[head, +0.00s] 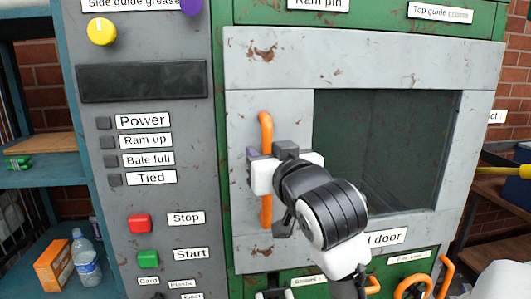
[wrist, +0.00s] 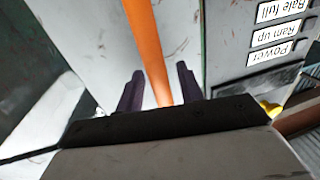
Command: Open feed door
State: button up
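The feed door (head: 285,110) is a worn grey panel on the green machine, with a label (head: 385,238) ending in "d door" below it. To its right is a dark rectangular recess or window; I cannot tell which. An upright orange handle (head: 266,125) is on the door's left part. My gripper (head: 252,165) is at the handle's middle. In the wrist view, its two dark fingers (wrist: 160,90) stand on either side of the orange handle (wrist: 143,40), with a gap visible at the right finger. The gripper's body hides part of the handle.
A grey control panel (head: 160,60) with a red stop button (head: 139,223) and a green start button (head: 148,259) is left of the door. A teal shelf (head: 40,180) with a bottle (head: 85,260) stands further left. Orange handles (head: 440,275) are at lower right.

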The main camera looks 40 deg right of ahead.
grip_shut()
jog(key=shift+s+a, duration=0.1)
jog(key=shift+s, duration=0.05)
